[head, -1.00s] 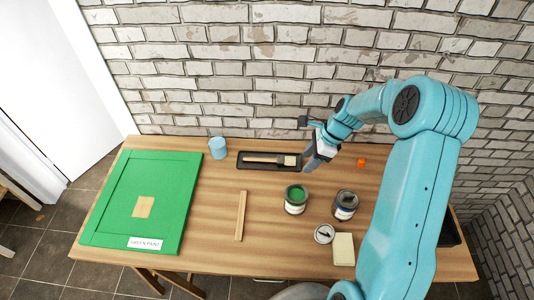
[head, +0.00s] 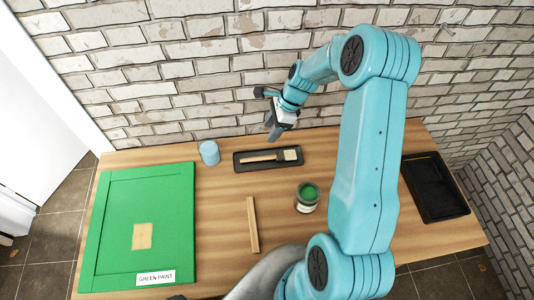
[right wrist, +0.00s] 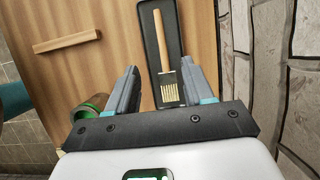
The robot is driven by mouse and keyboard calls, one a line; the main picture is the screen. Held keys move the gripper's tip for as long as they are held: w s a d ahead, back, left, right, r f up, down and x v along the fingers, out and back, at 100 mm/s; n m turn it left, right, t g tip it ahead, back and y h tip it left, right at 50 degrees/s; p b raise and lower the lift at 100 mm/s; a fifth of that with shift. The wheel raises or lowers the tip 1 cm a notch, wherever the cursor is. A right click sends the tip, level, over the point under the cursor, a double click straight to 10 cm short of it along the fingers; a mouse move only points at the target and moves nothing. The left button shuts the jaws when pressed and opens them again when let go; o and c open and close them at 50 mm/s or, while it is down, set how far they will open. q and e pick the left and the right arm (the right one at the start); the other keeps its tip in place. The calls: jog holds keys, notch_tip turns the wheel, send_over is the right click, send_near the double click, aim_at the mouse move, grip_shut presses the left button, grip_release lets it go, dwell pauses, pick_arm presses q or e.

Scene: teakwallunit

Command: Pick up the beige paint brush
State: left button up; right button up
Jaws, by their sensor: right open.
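The beige paint brush (head: 268,157) lies in a narrow black tray (head: 240,167) near the back of the wooden table. Its handle points left and its bristles point right. In the right wrist view the brush (right wrist: 166,45) lies lengthwise in the tray (right wrist: 151,50), its bristle end nearest my gripper. My right gripper (head: 270,132) hangs above and behind the tray in the head view. It is open and empty, and its two fingers (right wrist: 157,85) show on either side of the bristle end, still apart from it. My left gripper is not in view.
A green panel (head: 178,215) with a "GREEN PAINT" label (head: 156,277) lies at the left. A light blue cup (head: 209,153), a wooden stick (head: 252,225), an open green paint can (head: 307,199) and a larger black tray (head: 435,187) are on the table. A brick wall (head: 190,80) stands behind.

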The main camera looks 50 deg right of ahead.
send_near(257, 158)
jog(key=shift+w+a+f, duration=0.25)
jog(key=shift+a+f, duration=0.15)
jog(key=shift+f, duration=0.15)
jog(key=shift+w+a+f, duration=0.3)
jog(key=shift+a+f, duration=0.1)
jog(key=shift+f, duration=0.15)
jog(key=shift+s+f, duration=0.1)
jog(key=shift+f, duration=0.2)
jog(key=shift+s+d+f, duration=0.15)
jog(key=shift+d+f, duration=0.05)
jog(key=shift+f, duration=0.05)
jog(key=x, duration=0.1)
jog(key=b+x, duration=0.1)
jog(key=x, duration=0.3)
jog(key=shift+w, duration=0.3)
jog(key=shift+d, duration=0.1)
jog(key=shift+s+d, duration=0.1)
jog(key=shift+s, duration=0.15)
jog(key=shift+w, duration=0.25)
grip_shut()
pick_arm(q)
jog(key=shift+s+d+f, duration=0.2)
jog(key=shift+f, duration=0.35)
